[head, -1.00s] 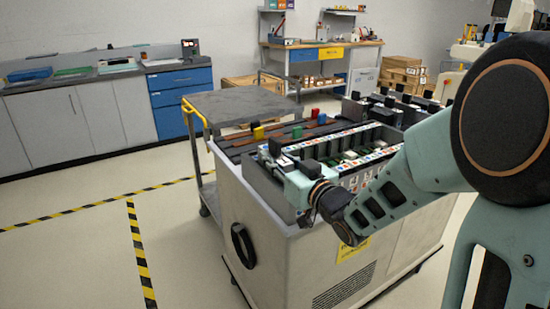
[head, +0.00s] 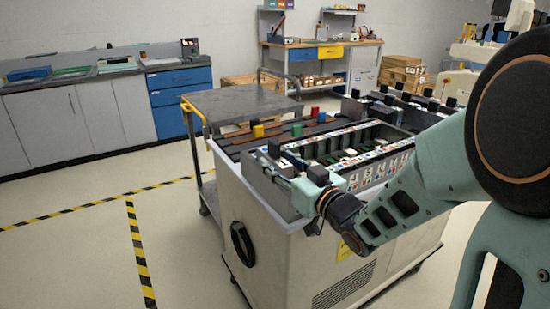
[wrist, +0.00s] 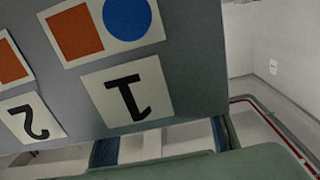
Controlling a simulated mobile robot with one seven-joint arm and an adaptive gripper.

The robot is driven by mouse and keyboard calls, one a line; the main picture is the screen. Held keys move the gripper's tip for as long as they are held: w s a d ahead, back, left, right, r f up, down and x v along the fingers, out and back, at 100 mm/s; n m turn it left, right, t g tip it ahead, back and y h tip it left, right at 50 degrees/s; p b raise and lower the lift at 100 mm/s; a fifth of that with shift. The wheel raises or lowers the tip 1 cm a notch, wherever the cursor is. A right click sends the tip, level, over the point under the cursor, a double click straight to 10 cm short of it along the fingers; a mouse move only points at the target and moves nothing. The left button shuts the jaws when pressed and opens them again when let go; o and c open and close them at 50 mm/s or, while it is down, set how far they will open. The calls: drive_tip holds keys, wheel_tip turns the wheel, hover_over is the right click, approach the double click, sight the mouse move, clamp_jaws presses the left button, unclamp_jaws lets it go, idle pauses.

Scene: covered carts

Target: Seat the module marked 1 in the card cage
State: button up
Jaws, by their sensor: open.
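My gripper (head: 303,186) is open at the near left corner of the card cage (head: 352,187), low against its near side. Its fingertips are small and partly hidden there. The cage is a long grey box with a row of coloured labels along its near side and green boards inside. In the wrist view a grey panel (wrist: 200,80) fills the upper left. It carries an upside-down "1" label (wrist: 125,92), an orange-square and blue-circle label (wrist: 103,27), and a "2" label (wrist: 32,118). I cannot tell which module is marked 1.
The cage sits in a pale cart (head: 270,255) with a black handle. Red, yellow, green and blue blocks stand on its far left side, the yellow block (head: 258,131) among them. Several black-handled modules (head: 415,104) stand behind. A grey cart (head: 240,103) stands beyond. Floor at left is clear.

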sight(288, 168)
drive_tip(key=v, duration=0.5)
drive_tip(key=shift+s+r, duration=0.1)
drive_tip(key=shift+r, duration=0.05)
